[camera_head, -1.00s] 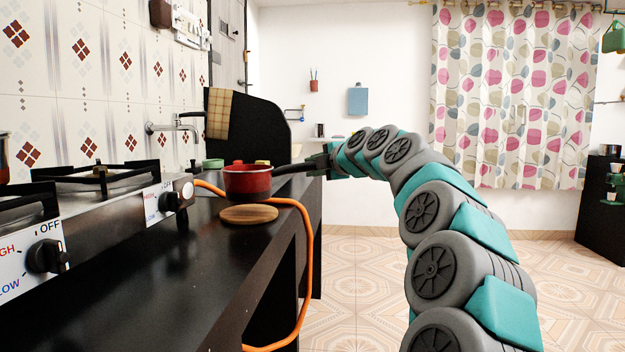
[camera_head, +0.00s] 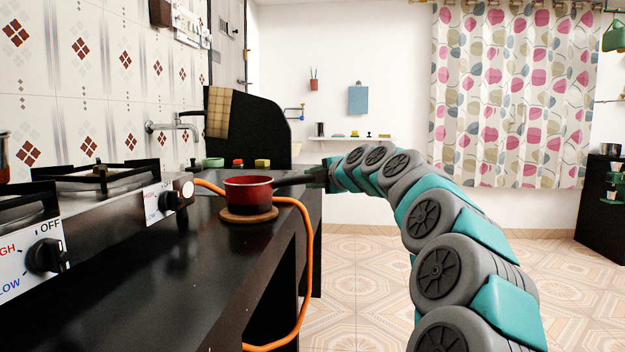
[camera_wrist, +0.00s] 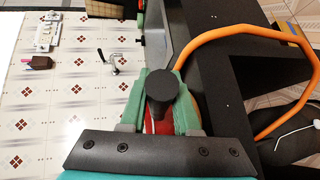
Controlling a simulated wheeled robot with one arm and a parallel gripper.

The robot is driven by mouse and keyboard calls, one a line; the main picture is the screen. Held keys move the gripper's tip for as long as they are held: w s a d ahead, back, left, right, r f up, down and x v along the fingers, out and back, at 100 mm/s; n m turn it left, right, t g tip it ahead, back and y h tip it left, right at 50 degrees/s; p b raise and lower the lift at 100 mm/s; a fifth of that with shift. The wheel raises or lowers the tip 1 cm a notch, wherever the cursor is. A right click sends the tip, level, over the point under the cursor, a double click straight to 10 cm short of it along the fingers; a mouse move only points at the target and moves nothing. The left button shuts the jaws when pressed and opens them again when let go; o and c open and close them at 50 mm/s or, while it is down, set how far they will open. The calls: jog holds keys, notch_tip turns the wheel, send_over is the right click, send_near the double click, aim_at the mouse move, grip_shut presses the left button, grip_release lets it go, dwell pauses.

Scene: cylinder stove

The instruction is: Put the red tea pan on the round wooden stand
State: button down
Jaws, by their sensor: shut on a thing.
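The red tea pan (camera_head: 248,194) is over the round wooden stand (camera_head: 247,216) on the black counter, upright, and looks to be resting on it. The stand's rim shows all round below the pan. My gripper (camera_head: 322,175) is to the right of the pan, shut on its dark handle (camera_head: 292,180). In the wrist view the handle (camera_wrist: 162,88) sits between the green fingers of my gripper (camera_wrist: 160,100). Only a small red part of the pan (camera_wrist: 160,125) shows there; the stand's surface is mostly hidden.
An orange hose (camera_head: 308,240) loops beside the stand and over the counter edge. The stove (camera_head: 110,205) with knobs stands at left. A green bowl (camera_head: 213,163) and small red and yellow items are behind. The front counter (camera_head: 150,275) is clear.

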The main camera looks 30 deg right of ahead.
jog(key=c, duration=0.6)
grip_release()
jog(key=shift+c, duration=0.2)
jog(key=shift+r, duration=0.15)
jog(key=v, duration=1.2)
jog(key=shift+b, duration=0.4)
